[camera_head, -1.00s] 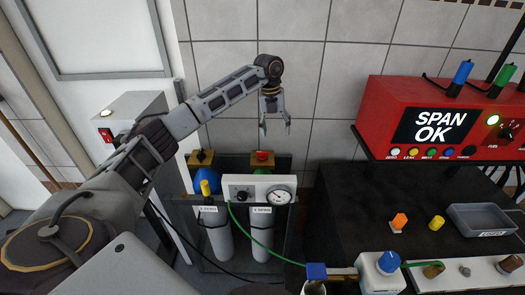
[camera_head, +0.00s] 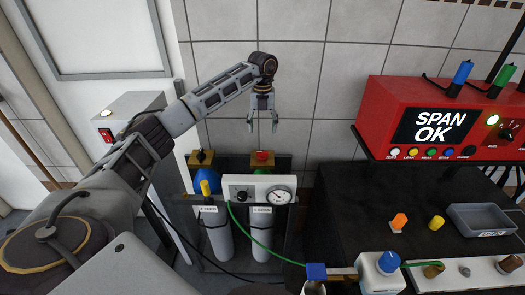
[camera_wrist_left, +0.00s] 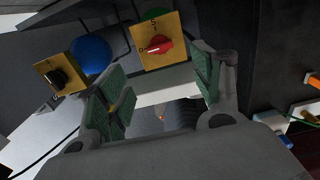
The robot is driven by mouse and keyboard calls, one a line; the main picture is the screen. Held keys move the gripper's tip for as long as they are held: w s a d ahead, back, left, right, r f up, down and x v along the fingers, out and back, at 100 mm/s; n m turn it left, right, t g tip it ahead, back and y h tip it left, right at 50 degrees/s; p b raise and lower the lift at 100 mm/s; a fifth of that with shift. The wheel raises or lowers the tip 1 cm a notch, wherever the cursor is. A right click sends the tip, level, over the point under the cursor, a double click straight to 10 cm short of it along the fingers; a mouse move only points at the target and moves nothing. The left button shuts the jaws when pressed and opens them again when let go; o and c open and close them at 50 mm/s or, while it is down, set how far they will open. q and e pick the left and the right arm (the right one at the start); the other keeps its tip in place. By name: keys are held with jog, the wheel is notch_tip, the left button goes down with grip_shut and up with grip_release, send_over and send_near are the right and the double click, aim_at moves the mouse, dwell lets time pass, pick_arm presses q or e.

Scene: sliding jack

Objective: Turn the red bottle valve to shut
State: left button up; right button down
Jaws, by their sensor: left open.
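The red bottle valve (camera_head: 262,155) is a red knob on a yellow square plate above the right-hand gas bottle (camera_head: 261,225). In the left wrist view the red knob (camera_wrist_left: 158,45) shows beyond the fingers, with its white pointer at the left, near a mark on the plate. My left gripper (camera_head: 262,128) is open and empty, pointing down just above the red valve and apart from it. In the left wrist view the open fingers (camera_wrist_left: 155,85) frame the space short of the yellow plate. My right gripper is not seen.
A black valve (camera_head: 201,157) on a yellow plate sits to the left, above a blue bottle top (camera_head: 206,181). A white gauge panel (camera_head: 258,190) stands in front of the bottles.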

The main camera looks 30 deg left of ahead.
aim_at(263, 152)
pick_arm(q)
notch_tip(263, 152, down, 12)
jog(key=shift+r, duration=0.1)
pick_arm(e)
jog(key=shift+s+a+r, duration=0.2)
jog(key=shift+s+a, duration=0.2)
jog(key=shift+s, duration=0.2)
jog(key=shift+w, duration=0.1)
